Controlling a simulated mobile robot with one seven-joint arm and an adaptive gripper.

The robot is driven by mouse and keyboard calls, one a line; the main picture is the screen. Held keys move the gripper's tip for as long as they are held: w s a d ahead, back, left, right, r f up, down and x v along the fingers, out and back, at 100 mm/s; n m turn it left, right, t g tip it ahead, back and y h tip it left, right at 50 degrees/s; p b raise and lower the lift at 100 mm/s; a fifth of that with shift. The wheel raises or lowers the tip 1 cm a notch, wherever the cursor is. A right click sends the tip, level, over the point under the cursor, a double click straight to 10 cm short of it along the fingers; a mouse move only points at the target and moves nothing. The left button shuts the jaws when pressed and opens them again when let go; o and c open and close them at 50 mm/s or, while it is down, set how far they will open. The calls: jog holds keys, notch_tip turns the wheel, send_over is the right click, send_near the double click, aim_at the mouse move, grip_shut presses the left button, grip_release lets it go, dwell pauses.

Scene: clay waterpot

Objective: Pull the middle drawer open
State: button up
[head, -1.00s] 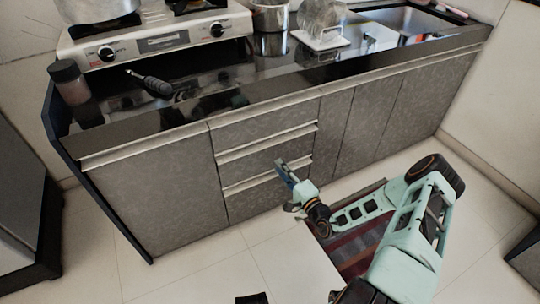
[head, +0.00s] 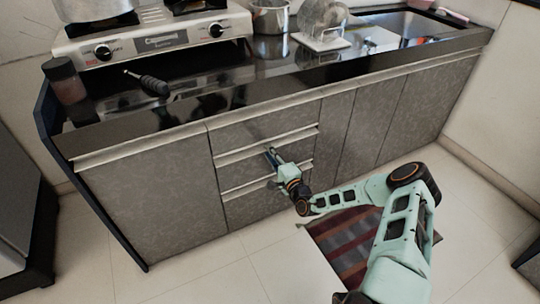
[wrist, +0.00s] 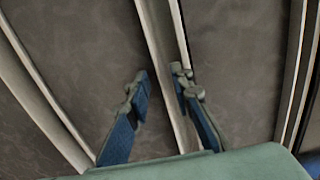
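The middle drawer (head: 237,172) is the second front in a stack of grey drawers, with a pale metal handle strip (head: 240,156) along its upper edge. It looks closed, flush with its neighbours. My gripper (head: 270,152) is at this strip, near the middle of its length. In the wrist view, my gripper's two blue-grey fingers (wrist: 159,75) are apart, with a metal strip (wrist: 163,40) running between them. The right finger is very close to the strip, and a small gap shows at the left finger. I cannot tell whether either touches it.
The top drawer (head: 255,130) and bottom drawer (head: 250,207) look closed. Cupboard doors stand on both sides. The black countertop (head: 200,103) above holds a stove (head: 155,42), a jar (head: 66,80) and a pot (head: 270,17). A striped rug (head: 350,245) lies on the floor.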

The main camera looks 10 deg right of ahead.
jog(key=shift+c, duration=0.6)
grip_shut()
jog(key=shift+d, duration=0.1)
